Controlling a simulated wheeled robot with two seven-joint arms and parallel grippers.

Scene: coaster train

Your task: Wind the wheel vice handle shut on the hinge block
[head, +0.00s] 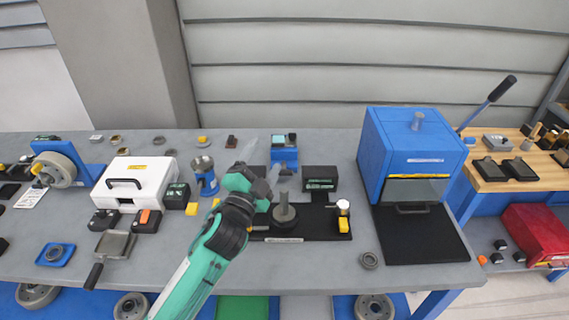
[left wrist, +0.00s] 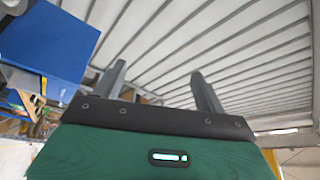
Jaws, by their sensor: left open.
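A blue stand with a large grey wheel (head: 57,170) is at the far left of the bench in the head view; it looks like the wheel vice, but I cannot be sure. A small yellow piece (head: 37,168) is at the wheel's left side. I cannot single out the hinge block or tell whether anything sits between jaws. My left gripper (head: 258,160) is open and empty above the middle of the bench, far right of that wheel. My right gripper is out of view.
A black base with a grey post (head: 285,211) lies beside my left arm. A white case (head: 137,183) stands left of centre, a blue press-like box (head: 410,140) at the right. A pan (head: 115,243) lies at the front left. The front right centre is mostly clear.

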